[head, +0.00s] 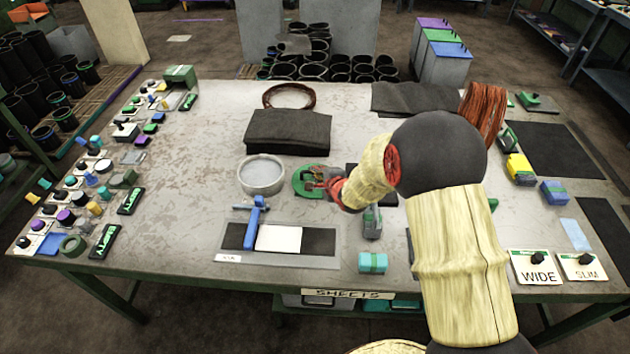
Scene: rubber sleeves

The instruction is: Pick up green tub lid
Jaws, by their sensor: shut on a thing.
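The green tub lid (301,179) is a round green disc in the middle of the table, just right of a round metal tub (262,174). My gripper (318,183) reaches in from the right and is shut on the lid, covering its right part. Whether the lid rests on the table or is slightly raised is too small to tell. My arm hides part of the table to the right of the gripper.
A black block of sheets (288,132) stands behind the tub. A teal block (373,262) sits near the front edge. The table's left middle (195,190) is clear.

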